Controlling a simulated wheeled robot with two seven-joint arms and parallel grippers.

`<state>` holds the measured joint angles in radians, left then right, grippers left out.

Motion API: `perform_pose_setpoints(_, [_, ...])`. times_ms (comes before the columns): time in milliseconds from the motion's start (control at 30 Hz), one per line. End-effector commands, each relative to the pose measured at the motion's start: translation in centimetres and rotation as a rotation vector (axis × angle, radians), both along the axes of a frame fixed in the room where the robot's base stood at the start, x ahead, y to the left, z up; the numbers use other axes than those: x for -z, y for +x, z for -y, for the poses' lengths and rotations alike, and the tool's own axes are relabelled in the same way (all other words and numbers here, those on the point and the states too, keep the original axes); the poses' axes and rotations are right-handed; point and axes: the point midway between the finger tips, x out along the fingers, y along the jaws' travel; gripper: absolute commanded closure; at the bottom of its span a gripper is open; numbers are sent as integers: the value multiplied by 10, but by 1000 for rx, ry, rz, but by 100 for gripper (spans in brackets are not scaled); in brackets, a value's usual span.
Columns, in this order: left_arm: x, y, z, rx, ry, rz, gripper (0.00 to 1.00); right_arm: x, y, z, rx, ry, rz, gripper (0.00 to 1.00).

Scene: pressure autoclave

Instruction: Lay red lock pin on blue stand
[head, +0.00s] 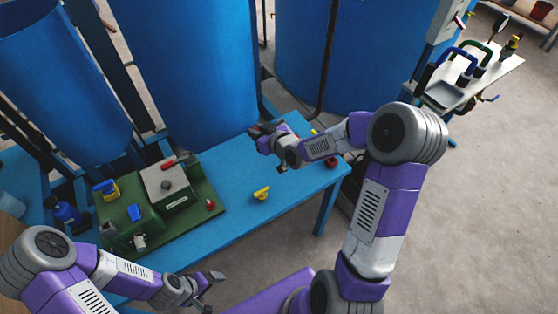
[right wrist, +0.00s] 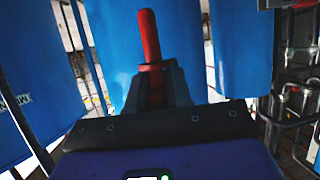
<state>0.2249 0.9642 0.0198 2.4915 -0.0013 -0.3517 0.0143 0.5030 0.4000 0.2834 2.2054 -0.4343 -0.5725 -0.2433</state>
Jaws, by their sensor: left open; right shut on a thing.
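My right gripper (head: 262,132) is shut on a red, rod-like piece (right wrist: 151,45), which looks like the red lock pin. In the right wrist view it stands up between the fingers; in the head view I cannot make it out. The right gripper is over the far part of a long blue bench-like stand (head: 238,178), near a blue tank. I cannot tell its exact height above the top. My left gripper (head: 209,290) is open and empty, low in the head view, in front of the stand's near edge.
A green machine base (head: 133,215) with a grey block and red lever (head: 175,161) sits on the stand's left. A yellow piece (head: 261,193) lies mid-stand; a red piece (head: 331,162) is at its right end. Large blue tanks (head: 185,70) stand behind. A white side table (head: 480,85) is far right.

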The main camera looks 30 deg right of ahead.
Motion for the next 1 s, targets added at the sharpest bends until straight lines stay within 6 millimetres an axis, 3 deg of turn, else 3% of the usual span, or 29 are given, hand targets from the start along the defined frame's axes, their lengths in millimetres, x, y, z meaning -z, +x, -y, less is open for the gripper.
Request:
perform_pose_setpoints(100, [-8, 0, 0, 0, 0, 1, 6, 12, -9, 19, -60, 1, -5, 100])
perform_pose_setpoints(400, [-18, 0, 0, 0, 0, 1, 6, 43, -42, 48, -202, 3, -2, 100])
perform_pose_setpoints(567, [-18, 0, 0, 0, 0, 1, 6, 53, -51, 53, -239, 1, 0, 100])
perform_pose_setpoints(800, [0, 0, 0, 0, 0, 1, 6, 99, -53, 53, -246, 2, -1, 100])
perform_pose_setpoints(1000, [5, 0, 0, 0, 0, 1, 6, 116, -53, 53, -244, 1, 1, 100])
